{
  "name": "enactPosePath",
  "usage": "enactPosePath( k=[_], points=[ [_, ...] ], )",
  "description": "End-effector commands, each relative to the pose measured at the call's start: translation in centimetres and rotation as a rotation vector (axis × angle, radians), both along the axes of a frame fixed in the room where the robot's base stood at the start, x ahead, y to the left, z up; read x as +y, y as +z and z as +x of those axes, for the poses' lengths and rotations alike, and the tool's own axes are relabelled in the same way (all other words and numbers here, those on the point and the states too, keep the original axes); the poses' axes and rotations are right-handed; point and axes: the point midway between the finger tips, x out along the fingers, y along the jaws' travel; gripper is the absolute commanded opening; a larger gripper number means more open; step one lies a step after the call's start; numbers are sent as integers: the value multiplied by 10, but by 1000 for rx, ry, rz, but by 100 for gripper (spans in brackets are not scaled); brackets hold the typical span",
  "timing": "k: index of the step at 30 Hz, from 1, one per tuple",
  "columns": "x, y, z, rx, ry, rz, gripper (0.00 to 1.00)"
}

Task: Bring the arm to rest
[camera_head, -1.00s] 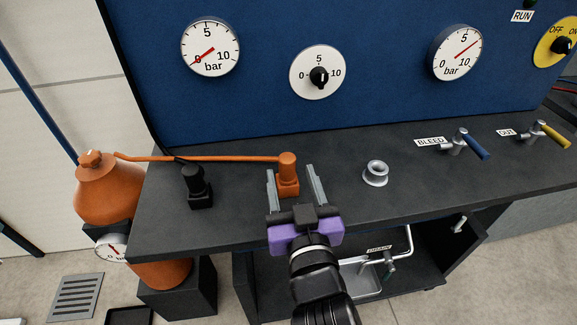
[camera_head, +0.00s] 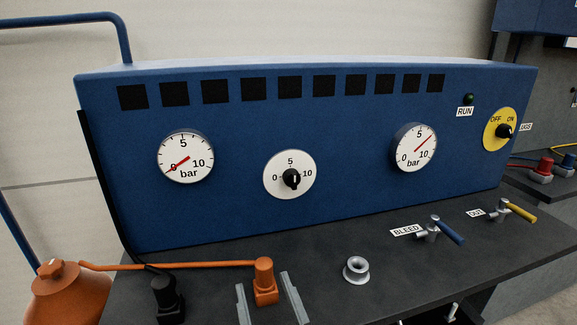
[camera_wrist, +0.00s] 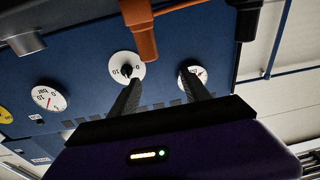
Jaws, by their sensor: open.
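My gripper (camera_head: 263,283) is at the bottom of the head view, with two grey fingers spread apart. In the wrist view my gripper (camera_wrist: 160,80) is open, with nothing between its fingers. The orange hose end fitting (camera_head: 265,284) stands on the bench and shows behind and between the fingers in the head view. In the wrist view the same fitting (camera_wrist: 139,28) lies above the fingertips, outside the gap, apparently not touched. The rest of my arm is below the head view's edge.
A dark bench (camera_head: 330,290) carries a blue panel (camera_head: 340,130) with gauges and a dial (camera_head: 290,176). A black fitting (camera_head: 166,298), a silver port (camera_head: 356,270), a blue lever (camera_head: 447,232) and a yellow lever (camera_head: 521,212) stand along it. An orange bottle (camera_head: 70,298) is at left.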

Motion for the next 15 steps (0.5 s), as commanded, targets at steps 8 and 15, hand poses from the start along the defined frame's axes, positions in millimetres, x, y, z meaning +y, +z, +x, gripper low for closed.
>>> enactPosePath(
  k=[8, 15],
  points=[
    [-30, -13, -50, -87, 57, 0, 55],
    [-90, -52, -107, -61, 17, -6, 55]
  ],
)
